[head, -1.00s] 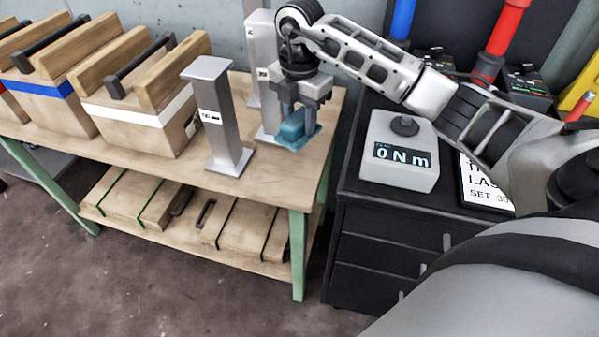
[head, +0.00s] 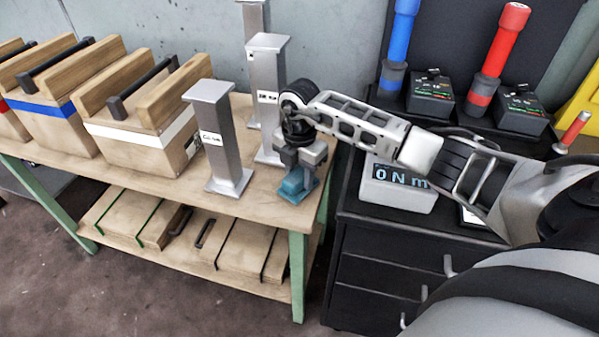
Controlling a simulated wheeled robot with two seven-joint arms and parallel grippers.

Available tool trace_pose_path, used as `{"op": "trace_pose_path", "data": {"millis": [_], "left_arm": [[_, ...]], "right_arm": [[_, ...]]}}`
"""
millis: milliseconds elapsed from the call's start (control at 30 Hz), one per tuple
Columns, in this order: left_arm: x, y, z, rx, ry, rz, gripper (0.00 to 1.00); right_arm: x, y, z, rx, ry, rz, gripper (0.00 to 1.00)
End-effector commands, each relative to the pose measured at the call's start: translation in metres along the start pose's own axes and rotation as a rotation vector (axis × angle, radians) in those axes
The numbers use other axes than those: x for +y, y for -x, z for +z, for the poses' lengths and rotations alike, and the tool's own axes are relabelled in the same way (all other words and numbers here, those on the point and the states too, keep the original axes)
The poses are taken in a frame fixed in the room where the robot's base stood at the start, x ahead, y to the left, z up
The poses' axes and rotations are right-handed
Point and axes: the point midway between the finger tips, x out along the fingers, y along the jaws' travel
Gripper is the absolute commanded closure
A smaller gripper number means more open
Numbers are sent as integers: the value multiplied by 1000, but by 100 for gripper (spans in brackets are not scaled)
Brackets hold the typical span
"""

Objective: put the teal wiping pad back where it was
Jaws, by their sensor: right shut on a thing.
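The teal wiping pad (head: 294,188) is at the right end of the wooden bench top, near its front right corner. My right gripper (head: 299,172) is above it, pointing down, and is shut on the pad's upper part. The pad looks level and at or just above the wood; I cannot tell whether it touches. The gripper hides part of the pad's top. My left gripper is not in view.
Metal posts (head: 222,140) and (head: 268,95) stand just left of and behind the pad. Wooden boxes (head: 150,115) fill the bench's left. A black drawer cabinet (head: 390,265) with a torque display (head: 398,190) stands to the right. Bare bench top (head: 262,205) lies between the front post and the pad.

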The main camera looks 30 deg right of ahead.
Motion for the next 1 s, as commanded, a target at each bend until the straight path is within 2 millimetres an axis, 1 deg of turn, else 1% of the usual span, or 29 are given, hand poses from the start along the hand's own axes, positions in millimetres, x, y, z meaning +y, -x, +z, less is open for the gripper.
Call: {"op": "trace_pose_path", "data": {"millis": [67, 100, 167, 200, 433, 567, 667, 1000], "left_arm": [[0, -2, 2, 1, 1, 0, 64], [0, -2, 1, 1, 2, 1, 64], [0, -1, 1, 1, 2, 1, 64], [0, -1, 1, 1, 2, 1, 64], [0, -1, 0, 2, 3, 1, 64], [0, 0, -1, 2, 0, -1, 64], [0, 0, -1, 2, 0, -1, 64], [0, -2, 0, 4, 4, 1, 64]], "right_arm": [[0, -3, 0, 0, 0, 1, 85], [0, -4, 0, 0, 0, 0, 61], [0, -3, 0, 0, 0, 0, 44], [0, -3, 0, 0, 0, 0, 42], [0, -2, 0, 0, 0, 0, 42], [0, 5, 0, 0, 0, 1, 42], [1, 20, 0, -2, 2, 4, 42], [1, 91, 1, -2, 1, 4, 42]]}}
